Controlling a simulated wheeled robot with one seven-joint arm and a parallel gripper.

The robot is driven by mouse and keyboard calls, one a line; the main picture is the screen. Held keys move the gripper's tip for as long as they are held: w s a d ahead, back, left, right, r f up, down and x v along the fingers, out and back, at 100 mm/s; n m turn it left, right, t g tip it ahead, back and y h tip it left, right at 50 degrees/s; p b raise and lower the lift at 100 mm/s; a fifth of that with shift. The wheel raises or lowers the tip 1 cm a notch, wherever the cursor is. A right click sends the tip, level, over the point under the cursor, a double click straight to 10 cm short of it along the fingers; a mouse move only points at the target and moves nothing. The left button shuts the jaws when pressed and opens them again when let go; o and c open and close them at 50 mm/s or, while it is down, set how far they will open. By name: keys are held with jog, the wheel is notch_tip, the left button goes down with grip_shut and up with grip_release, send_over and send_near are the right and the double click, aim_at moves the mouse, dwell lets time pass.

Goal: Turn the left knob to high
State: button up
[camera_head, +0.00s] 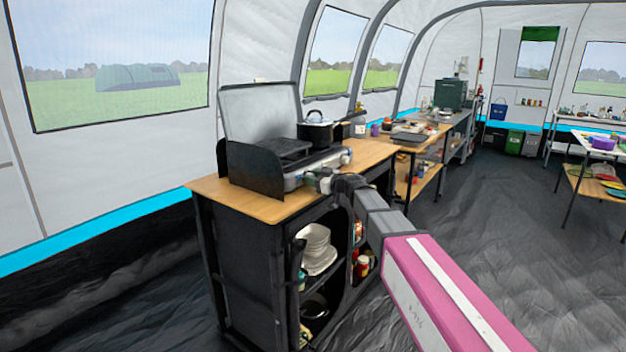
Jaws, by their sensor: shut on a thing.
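A camping stove (270,150) with a raised grey lid and dark side shields stands on a wooden-topped kitchen stand (215,187). Its silver front panel (292,183) faces my arm. My gripper (312,181) is at the left part of this front panel, where the left knob would be. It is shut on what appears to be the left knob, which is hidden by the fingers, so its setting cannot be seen. Another knob (346,156) shows at the right end of the panel.
The stand's shelves hold white bowls (316,248) and jars. More tables with kitchen things stand behind to the right. The dark floor (480,215) at right is clear.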

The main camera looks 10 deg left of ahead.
jog(key=o, duration=0.9)
jog(key=v, duration=1.1)
jog(key=shift+a, duration=0.1)
